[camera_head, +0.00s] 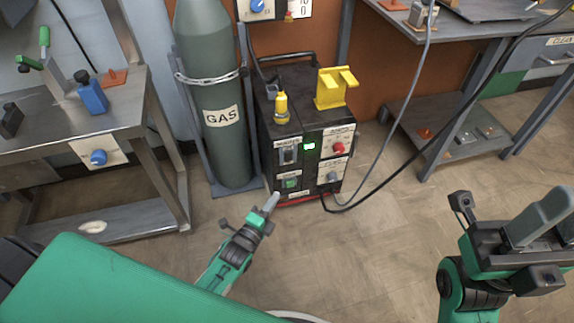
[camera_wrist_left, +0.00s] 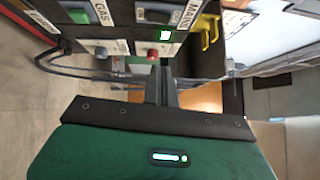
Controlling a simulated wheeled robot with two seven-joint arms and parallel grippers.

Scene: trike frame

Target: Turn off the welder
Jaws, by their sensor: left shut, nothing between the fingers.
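The welder (camera_head: 300,125) is a black box on the floor at centre, with its front panel toward me. Its grey MAINS switch (camera_head: 288,156) is at the panel's upper left and shows in the left wrist view (camera_wrist_left: 155,14). A small display (camera_head: 310,146) beside it is lit green. A green switch (camera_head: 291,183) marked GAS sits lower. A red knob (camera_head: 338,148) is at the upper right. My left gripper (camera_head: 273,198) is shut and empty, low in front of the panel's left side; contact cannot be told. My right gripper (camera_head: 545,212) is at the lower right, far from the welder.
A green GAS cylinder (camera_head: 210,90) is chained left of the welder. A steel bench (camera_head: 70,135) stands at left and a work table (camera_head: 470,30) at right. Cables (camera_head: 385,165) run from the welder's lower front toward the right. The floor (camera_head: 385,230) before it is clear.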

